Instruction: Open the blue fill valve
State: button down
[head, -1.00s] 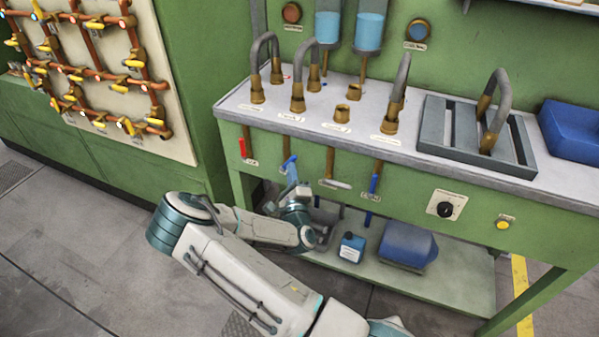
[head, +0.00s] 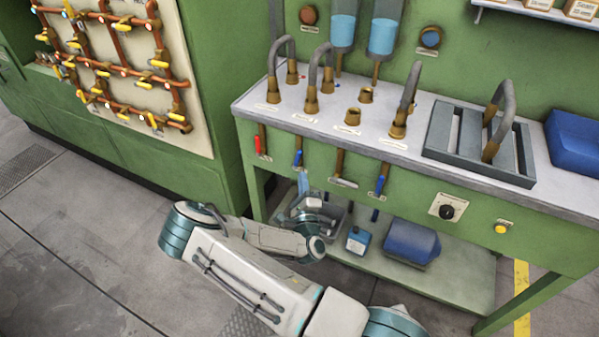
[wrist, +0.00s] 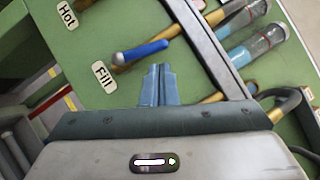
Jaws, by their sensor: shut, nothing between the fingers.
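The blue fill valve handle (head: 298,158) hangs on a brass pipe under the bench top, second from the left. In the wrist view the blue handle (wrist: 140,52) lies nearly along its pipe, beside the "Fill" label (wrist: 104,76). My gripper (wrist: 157,72) is shut and empty, its blue fingertips pointing at the handle's side with a small gap in the picture. In the head view my gripper (head: 303,180) is just below the handle; the wrist partly hides the shelf behind it.
A red-handled valve (head: 258,145) is to the left. A grey-handled valve (head: 345,182) and another blue-handled valve (head: 379,186) are to the right. The bench top (head: 415,160) overhangs them.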

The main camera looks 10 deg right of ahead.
jog(key=d+v, duration=0.1)
jog(key=v, duration=0.7)
jog(key=shift+a+r+b, duration=0.3)
jog(key=shift+a+b, duration=0.05)
jog(key=shift+b, duration=0.05)
jog(key=shift+s, duration=0.1)
jog(key=s+d+r+m+g+h, duration=0.5)
jog(key=d+r+m+g+h, duration=0.45)
jog(key=m+h, duration=0.75)
jog(key=s+d+r+m+g+y, duration=0.2)
jog(key=s+m+g, duration=0.3)
jog(key=m+g, duration=0.25)
jog(key=s+d+r+m+g+y, duration=0.25)
jog(key=s+m+g, duration=0.3)
jog(key=m, duration=0.35)
jog(key=s+a+r+m+g+y, duration=0.1)
jog(key=s+a+m+g+y, duration=0.1)
jog(key=s+a+m+y, duration=0.5)
jog(key=w+a+r+m+t+y, duration=0.2)
jog(key=a+r+m+t+y, duration=0.4)
jog(key=r+m+y, duration=0.1)
jog(key=shift+r+t+y, duration=0.35)
jog(key=shift+r+y, duration=0.2)
jog(key=shift+r, duration=0.3)
